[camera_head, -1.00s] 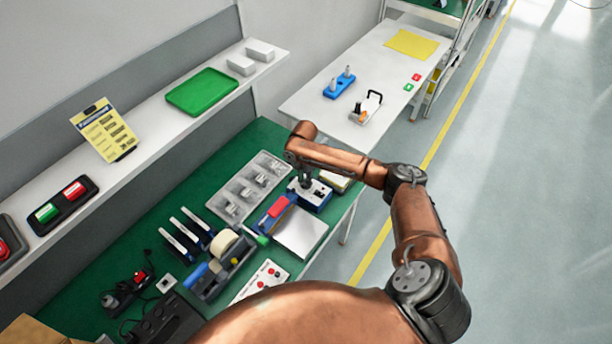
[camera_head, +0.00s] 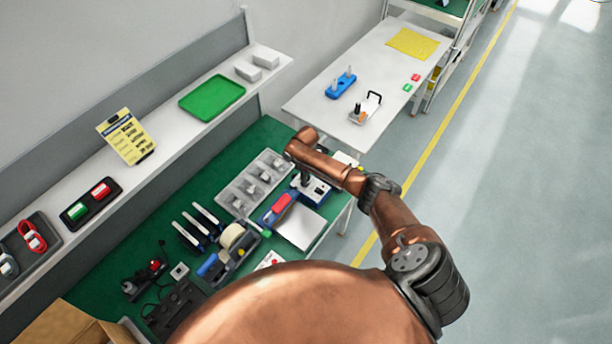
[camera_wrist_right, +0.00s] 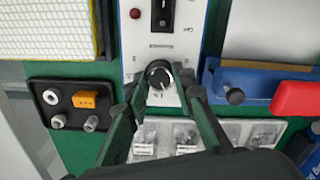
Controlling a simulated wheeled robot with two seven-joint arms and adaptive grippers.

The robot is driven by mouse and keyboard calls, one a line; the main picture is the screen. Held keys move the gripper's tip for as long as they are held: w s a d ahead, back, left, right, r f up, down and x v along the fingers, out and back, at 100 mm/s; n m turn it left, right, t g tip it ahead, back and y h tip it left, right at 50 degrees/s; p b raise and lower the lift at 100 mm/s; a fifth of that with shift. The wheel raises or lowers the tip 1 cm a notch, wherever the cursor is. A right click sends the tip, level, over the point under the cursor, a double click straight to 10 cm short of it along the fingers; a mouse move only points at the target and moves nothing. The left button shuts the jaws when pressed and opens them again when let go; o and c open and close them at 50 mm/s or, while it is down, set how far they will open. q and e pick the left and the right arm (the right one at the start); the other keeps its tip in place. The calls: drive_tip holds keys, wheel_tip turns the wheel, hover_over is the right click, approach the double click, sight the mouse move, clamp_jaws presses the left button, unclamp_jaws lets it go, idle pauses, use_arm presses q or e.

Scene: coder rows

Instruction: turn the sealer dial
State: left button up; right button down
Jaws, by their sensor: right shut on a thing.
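The sealer dial (camera_wrist_right: 159,75) is a round black knob with a pale rim on a white control panel (camera_wrist_right: 178,50) with blue sides. The panel also carries a black rocker switch (camera_wrist_right: 163,12) and a red lamp (camera_wrist_right: 135,13). In the head view the control box (camera_head: 318,190) stands at the green bench's right end, with my arm partly over it. My right gripper (camera_head: 305,181) is down at this box, and the dial is hidden there. In the right wrist view its fingers (camera_wrist_right: 158,98) stand on either side of the dial, shut on it. My left gripper is not in view.
A blue sealer bar with a red handle (camera_head: 281,203) lies beside the box. A grey compartment tray (camera_head: 237,196) with small parts is to its left.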

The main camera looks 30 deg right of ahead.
drive_tip(key=m+p, duration=0.1)
drive_tip(key=m, duration=0.1)
drive_tip(key=shift+r+m+p, duration=0.15)
drive_tip(key=shift+m+p, duration=0.25)
drive_tip(key=m+p, duration=0.1)
drive_tip(key=m, duration=0.2)
drive_tip(key=shift+a+m+p, duration=0.1)
drive_tip(key=shift+m+p, duration=0.2)
drive_tip(key=shift+p, duration=0.1)
drive_tip(key=m+p, duration=0.1)
drive_tip(key=m, duration=0.2)
drive_tip(key=shift+m+p, duration=0.6)
drive_tip(key=shift+m, duration=1.1)
drive_tip(key=c, duration=1.6)
unclamp_jaws()
wheel_tip(320, 180, up, 12)
drive_tip(key=shift+f, duration=0.1)
